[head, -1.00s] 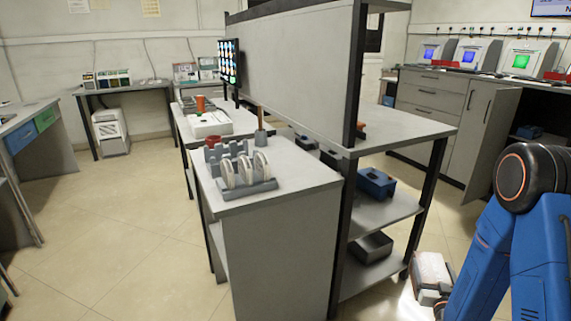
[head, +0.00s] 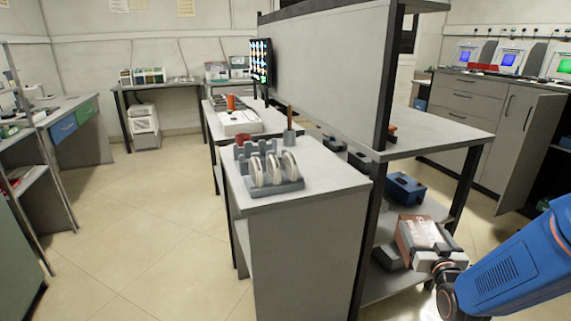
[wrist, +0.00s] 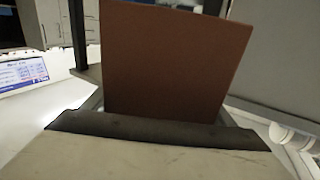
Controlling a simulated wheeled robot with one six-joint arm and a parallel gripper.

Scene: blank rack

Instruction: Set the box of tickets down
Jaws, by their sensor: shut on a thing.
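The box of tickets (head: 417,232) is a reddish-brown box with pale edges. My gripper (head: 440,256) is shut on it at the right of the head view. The box is held tilted, in front of the open shelves at the end of the bench. In the wrist view, the brown face of the box (wrist: 175,60) fills the middle, above a dark gripper part (wrist: 150,130). The far side of the box is hidden.
A grey counter (head: 340,180) holds a rack of white discs (head: 270,170). The bench end (head: 440,135) has open shelves with a blue bin (head: 405,187). A dark grey box (head: 385,255) is partly hidden behind the held box. Floor at left is clear.

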